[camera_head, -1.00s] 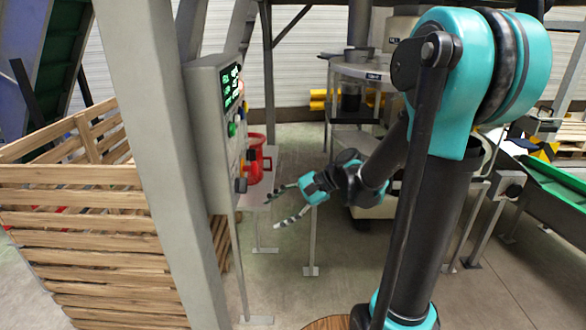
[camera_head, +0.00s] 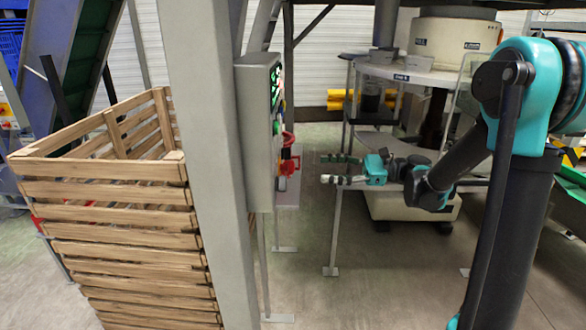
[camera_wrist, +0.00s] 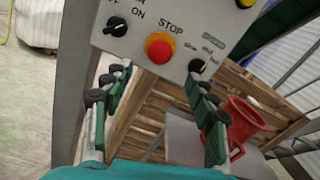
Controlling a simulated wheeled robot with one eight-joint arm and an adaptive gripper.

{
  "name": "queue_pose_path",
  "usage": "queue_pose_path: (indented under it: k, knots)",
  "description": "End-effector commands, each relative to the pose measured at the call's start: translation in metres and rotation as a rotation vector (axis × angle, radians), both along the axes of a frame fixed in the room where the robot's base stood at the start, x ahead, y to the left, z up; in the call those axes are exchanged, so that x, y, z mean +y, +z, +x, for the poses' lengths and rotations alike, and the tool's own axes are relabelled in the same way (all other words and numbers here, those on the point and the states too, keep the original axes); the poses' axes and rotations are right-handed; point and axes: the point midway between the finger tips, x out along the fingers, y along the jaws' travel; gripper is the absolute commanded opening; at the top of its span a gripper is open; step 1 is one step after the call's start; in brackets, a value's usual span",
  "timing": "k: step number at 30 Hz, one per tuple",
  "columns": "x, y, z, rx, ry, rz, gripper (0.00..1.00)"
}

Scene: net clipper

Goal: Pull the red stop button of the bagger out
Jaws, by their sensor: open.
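The red stop button (camera_wrist: 160,48) sits on a yellow ring under the word STOP on the grey control panel (camera_wrist: 180,22) in the wrist view. In the head view the control box (camera_head: 257,130) shows nearly edge-on, and I cannot make out the stop button clearly there. My gripper (camera_wrist: 155,95) is open and empty, its two fingers apart and the button showing beyond and between their tips. In the head view my gripper (camera_head: 340,169) is to the right of the box, with a clear gap between them.
Black knobs (camera_wrist: 115,26) flank the button. A grey post (camera_head: 195,150) and a wooden crate (camera_head: 110,190) stand left of the box.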

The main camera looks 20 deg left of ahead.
Motion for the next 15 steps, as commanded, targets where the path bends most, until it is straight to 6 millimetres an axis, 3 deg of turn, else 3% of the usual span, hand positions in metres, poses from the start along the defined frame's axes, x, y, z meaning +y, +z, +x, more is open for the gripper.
queue_pose_path:
  k: [9,15]
  knots:
    - [0.062,0.000,-0.016,-0.001,0.004,-0.001,0.57]
    - [0.091,0.000,-0.022,-0.001,0.002,0.000,0.57]
